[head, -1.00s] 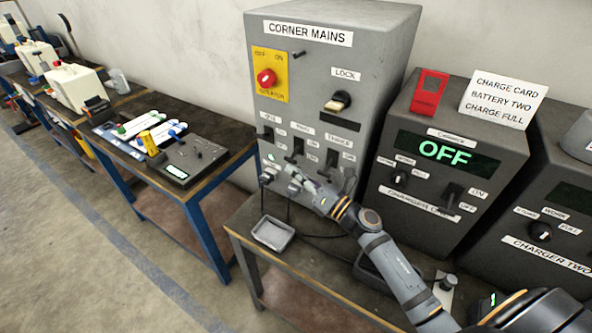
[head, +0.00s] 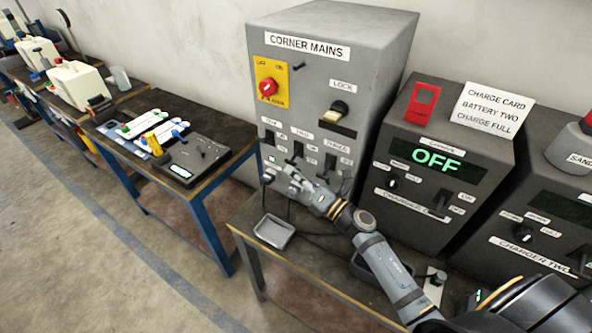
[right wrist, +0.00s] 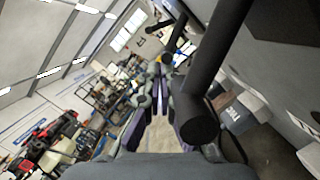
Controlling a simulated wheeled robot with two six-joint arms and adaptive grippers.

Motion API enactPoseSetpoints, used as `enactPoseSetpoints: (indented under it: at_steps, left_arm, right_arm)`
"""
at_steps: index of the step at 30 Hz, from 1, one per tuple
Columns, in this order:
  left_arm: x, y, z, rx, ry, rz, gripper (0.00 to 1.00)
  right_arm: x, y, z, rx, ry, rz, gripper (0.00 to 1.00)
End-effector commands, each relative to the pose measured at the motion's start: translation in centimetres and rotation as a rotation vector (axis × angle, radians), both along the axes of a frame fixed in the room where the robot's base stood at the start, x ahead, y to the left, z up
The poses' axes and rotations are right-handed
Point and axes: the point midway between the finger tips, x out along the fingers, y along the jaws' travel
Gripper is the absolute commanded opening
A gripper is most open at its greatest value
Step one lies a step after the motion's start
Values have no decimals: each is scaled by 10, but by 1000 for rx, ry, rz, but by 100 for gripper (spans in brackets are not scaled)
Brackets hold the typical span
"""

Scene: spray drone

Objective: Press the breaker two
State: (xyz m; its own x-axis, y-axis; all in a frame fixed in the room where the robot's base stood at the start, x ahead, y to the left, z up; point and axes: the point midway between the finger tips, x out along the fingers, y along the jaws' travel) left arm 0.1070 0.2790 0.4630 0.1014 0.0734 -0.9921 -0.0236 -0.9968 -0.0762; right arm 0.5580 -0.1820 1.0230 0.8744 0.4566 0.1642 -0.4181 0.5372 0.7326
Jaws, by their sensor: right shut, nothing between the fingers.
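The grey CORNER MAINS cabinet (head: 318,80) stands on the right-hand bench. Several labelled breaker levers sit in a row low on its front; their small labels are hard to read. The middle lever, probably breaker two (head: 296,152), shows just above my right gripper (head: 290,179). That gripper is shut and empty, in front of the cabinet's lower face. I cannot tell whether it touches a lever. In the right wrist view, the fingers (right wrist: 147,92) lie close beside large dark rods. My left gripper is not in view.
A charger (head: 438,160) reading OFF stands right of the cabinet, with another charger (head: 545,225) beyond. A small grey tray (head: 274,231) lies on the bench below my gripper. Another bench with tools (head: 150,150) is at left. Floor is clear at front left.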

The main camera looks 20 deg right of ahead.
Motion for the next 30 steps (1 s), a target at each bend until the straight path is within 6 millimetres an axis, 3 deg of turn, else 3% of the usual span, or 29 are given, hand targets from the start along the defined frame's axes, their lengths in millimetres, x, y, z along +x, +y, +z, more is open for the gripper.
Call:
enactPoseSetpoints:
  at_steps: [3, 12, 30]
  left_arm:
    - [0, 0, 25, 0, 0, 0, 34]
    - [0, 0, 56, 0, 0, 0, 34]
    - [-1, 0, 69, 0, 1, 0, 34]
  right_arm:
    - [-1, 1, 14, 52, 40, -1, 0]
    - [-3, 3, 22, 181, 139, 0, 0]
    - [-3, 4, 28, 199, 153, 0, 0]
